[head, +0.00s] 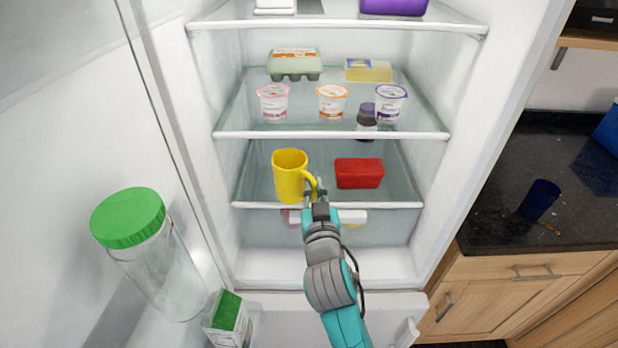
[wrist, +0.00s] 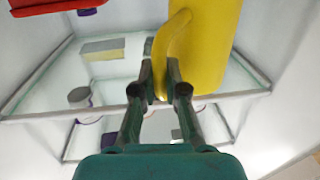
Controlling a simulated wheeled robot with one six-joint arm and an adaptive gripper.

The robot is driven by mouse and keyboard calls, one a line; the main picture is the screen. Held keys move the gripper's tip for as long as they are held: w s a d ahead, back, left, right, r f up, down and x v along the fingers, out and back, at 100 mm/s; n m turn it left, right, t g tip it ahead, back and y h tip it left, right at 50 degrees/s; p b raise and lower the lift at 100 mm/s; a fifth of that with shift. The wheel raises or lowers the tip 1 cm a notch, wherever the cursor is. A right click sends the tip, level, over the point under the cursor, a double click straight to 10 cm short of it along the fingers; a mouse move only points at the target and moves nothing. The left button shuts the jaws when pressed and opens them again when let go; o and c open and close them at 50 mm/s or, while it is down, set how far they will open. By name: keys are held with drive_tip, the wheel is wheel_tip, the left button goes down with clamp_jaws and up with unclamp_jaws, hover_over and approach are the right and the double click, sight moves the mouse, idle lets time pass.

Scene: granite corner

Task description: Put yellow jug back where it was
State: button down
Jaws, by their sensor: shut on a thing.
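The yellow jug (head: 288,174) is upright at the left of the lower glass shelf (head: 321,205) in the open fridge. Its handle faces right, towards my gripper. My gripper (head: 316,190) is at the shelf's front edge, shut on the jug's handle. In the wrist view the jug (wrist: 213,45) fills the upper right, and the fingers of my gripper (wrist: 161,80) close around its handle. I cannot tell whether the jug's base touches the shelf.
A red box (head: 358,173) stands just right of the jug on the same shelf. The shelf above holds several yogurt cups (head: 332,101) and an egg carton (head: 294,65). The fridge door with a green-lidded jar (head: 150,262) is at left. A dark blue cup (head: 540,199) stands on the counter.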

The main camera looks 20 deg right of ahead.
drive_tip(key=shift+w+d+f, duration=0.25)
drive_tip(key=shift+w+f, duration=0.35)
drive_tip(key=shift+w, duration=0.6)
drive_tip(key=shift+w+d+f, duration=0.3)
drive_tip(key=shift+w+f, duration=0.25)
drive_tip(key=shift+w, duration=0.7)
drive_tip(key=shift+w+d+f, duration=0.25)
drive_tip(key=shift+w+f, duration=0.35)
drive_tip(key=shift+w, duration=0.6)
drive_tip(key=c, duration=1.2)
unclamp_jaws()
drive_tip(key=shift+f, duration=0.15)
drive_tip(key=shift+s, duration=0.2)
drive_tip(key=v, duration=1.1)
drive_tip(key=shift+s, duration=0.3)
